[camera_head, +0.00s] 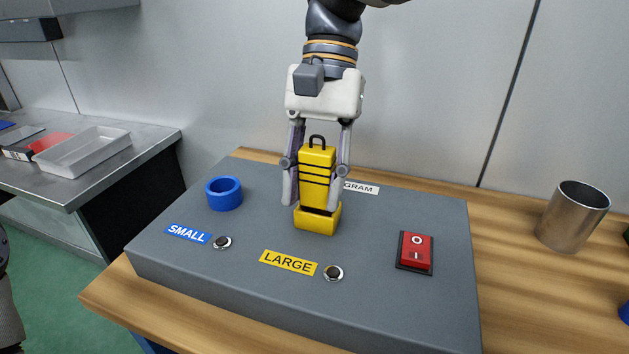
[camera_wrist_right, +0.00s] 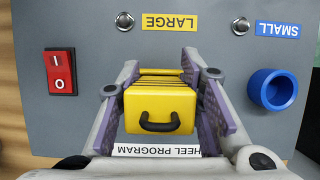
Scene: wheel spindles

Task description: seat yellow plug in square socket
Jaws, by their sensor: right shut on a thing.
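The yellow plug (camera_head: 317,170) is a tall block with black bands and a black loop handle on top. My right gripper (camera_head: 311,198) points down with its fingers on either side of the plug, shut on it. The yellow square socket (camera_head: 316,221) sits on the grey box, directly below the plug. The plug's lower end is at the socket's mouth, and a dark strip shows at the front rim. I cannot tell how far inside it is. In the right wrist view, the plug's handle end (camera_wrist_right: 160,112) hides the socket. My left gripper is out of view.
The grey box (camera_head: 200,258) carries a blue round socket (camera_head: 224,194), a red switch (camera_head: 415,252), SMALL and LARGE labels and two small round buttons. A metal cup (camera_head: 572,217) stands at right on the wooden table.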

